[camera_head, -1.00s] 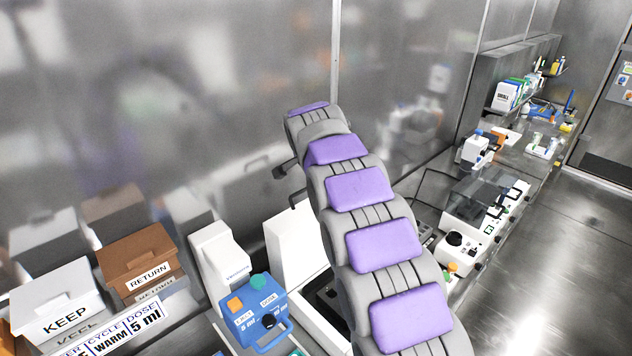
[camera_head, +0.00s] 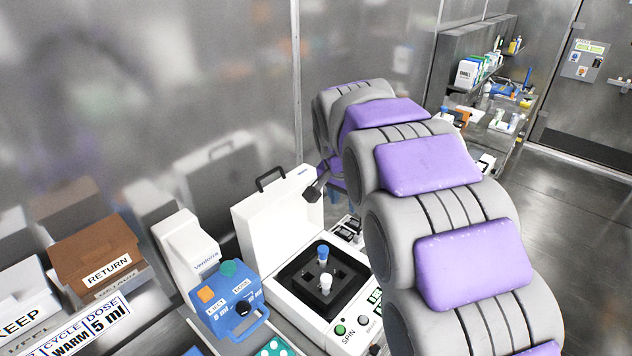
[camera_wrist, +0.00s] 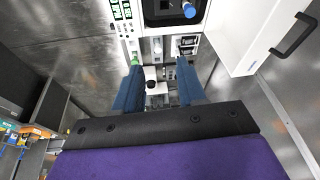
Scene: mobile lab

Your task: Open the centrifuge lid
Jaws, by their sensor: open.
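The centrifuge (camera_head: 296,312) is a white box with a SPIN label and buttons on its front. Its white lid (camera_head: 262,225) stands raised at the back, with a black handle (camera_head: 271,178) at its top edge. The open black well (camera_head: 336,302) holds a blue-capped tube and a white-capped tube. My gripper (camera_head: 316,186) is beside the lid's upper right edge, partly hidden by my arm. In the wrist view my gripper (camera_wrist: 158,88) is open, with nothing between its blue fingers. The lid (camera_wrist: 250,38) and its handle (camera_wrist: 293,35) are to the right of the fingers, apart from them.
A blue dispenser box (camera_head: 230,300) with knobs stands left of the centrifuge, before a white device (camera_head: 187,250). Farther left are a brown RETURN bin (camera_head: 98,250) and a white KEEP bin (camera_head: 22,295). A metal wall (camera_head: 230,80) rises behind the bench.

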